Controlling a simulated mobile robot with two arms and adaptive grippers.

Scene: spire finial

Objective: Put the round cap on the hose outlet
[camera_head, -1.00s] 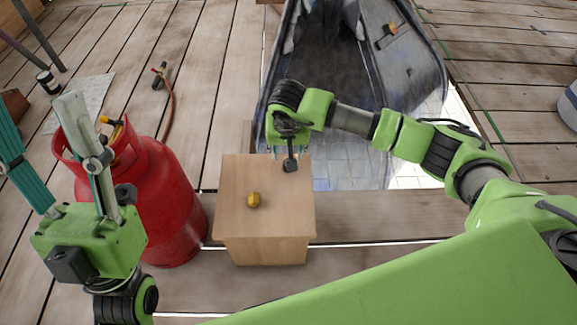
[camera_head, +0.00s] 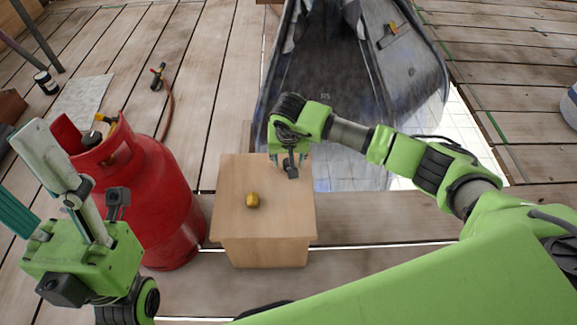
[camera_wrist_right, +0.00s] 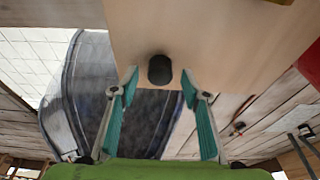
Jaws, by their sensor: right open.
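A dark round piece (camera_wrist_right: 160,69) stands on the wooden box (camera_wrist_right: 215,45) near its edge in the right wrist view. It looks like the round cap, and my right gripper (camera_head: 289,165) hides it in the head view. That gripper is open over the box's far edge, its teal fingers on either side of the piece without visible contact. A small yellow piece (camera_head: 252,200) also lies on the box. The red gas cylinder (camera_head: 165,200) stands left, with a brass valve (camera_head: 107,124) inside its collar; I cannot make out the hose outlet. My left gripper (camera_head: 22,175) is open and empty beside the cylinder.
A torch (camera_head: 158,76) with a red hose lies behind the cylinder on the plank floor. A dark tarp-like shape (camera_head: 350,85) lies beyond the box.

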